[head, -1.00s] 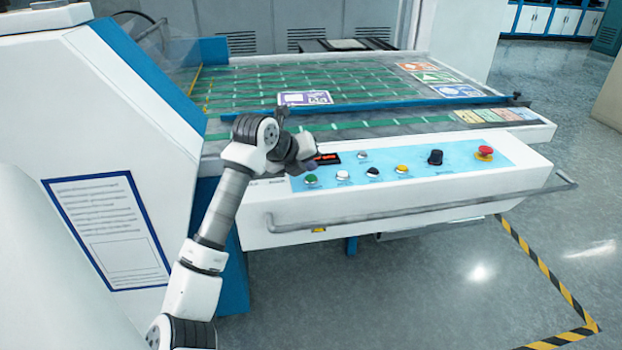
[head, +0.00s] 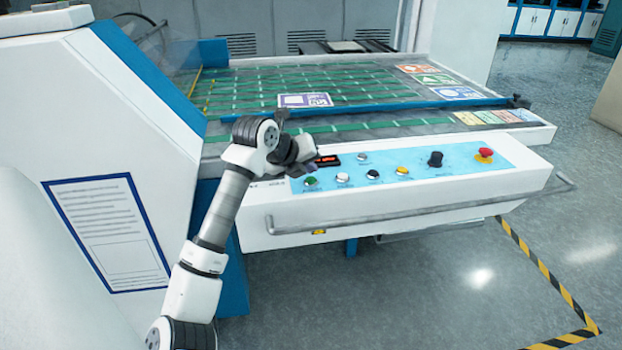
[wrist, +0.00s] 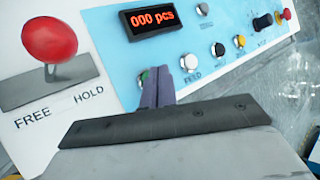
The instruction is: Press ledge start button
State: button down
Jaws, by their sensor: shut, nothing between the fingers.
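The ledge (head: 400,205) is the white front ledge of the machine, with a light blue control panel (head: 410,168). The green button (head: 310,181) is at the panel's left end in the head view. In the wrist view the green button (wrist: 143,76) shows only in part, behind my fingers. My gripper (head: 314,167) is over the panel's left end, by the green button. In the wrist view my gripper (wrist: 158,78) has its two fingers together with nothing between them. I cannot tell whether the fingertips touch the button.
White, black and yellow buttons, a black knob (head: 436,159) and a red stop button (head: 485,155) lie to the right. A rail (head: 410,211) runs along the ledge front.

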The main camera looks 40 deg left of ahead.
jog(key=shift+f, duration=0.1)
dwell(0.7)
jog(key=shift+f+b, duration=0.35)
jog(key=shift+b, duration=0.1)
